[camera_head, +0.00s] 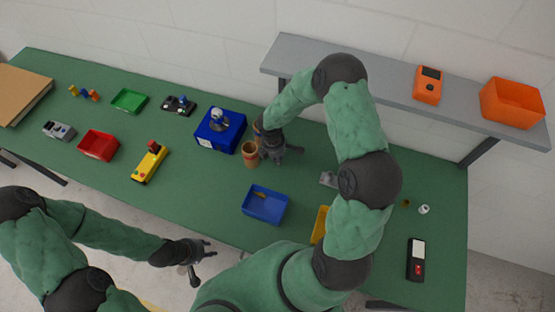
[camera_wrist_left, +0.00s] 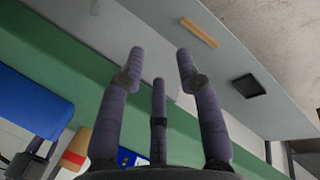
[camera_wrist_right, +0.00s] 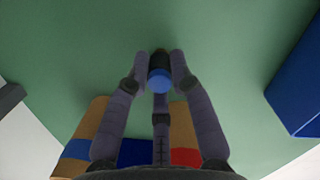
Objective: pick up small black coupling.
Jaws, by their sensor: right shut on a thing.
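My right gripper (camera_head: 275,152) is low over the green table, beside a tan cup (camera_head: 250,154) and right of a blue box. In the right wrist view its fingers (camera_wrist_right: 160,62) are closed around a small black piece with a blue round end (camera_wrist_right: 160,80). This looks like the small black coupling; the fingers cover part of it, and it cannot be made out in the head view. My left gripper (camera_head: 198,252) is off the table's front edge. In the left wrist view its fingers (camera_wrist_left: 160,66) are spread and empty.
Two tan cups, one with a blue band (camera_wrist_right: 91,125) and one with a red end (camera_wrist_right: 183,130), stand close to the right gripper. The blue box (camera_head: 220,131) is to its left. A blue tray (camera_head: 284,206) lies in front. A grey shelf (camera_head: 380,88) overhangs the back right.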

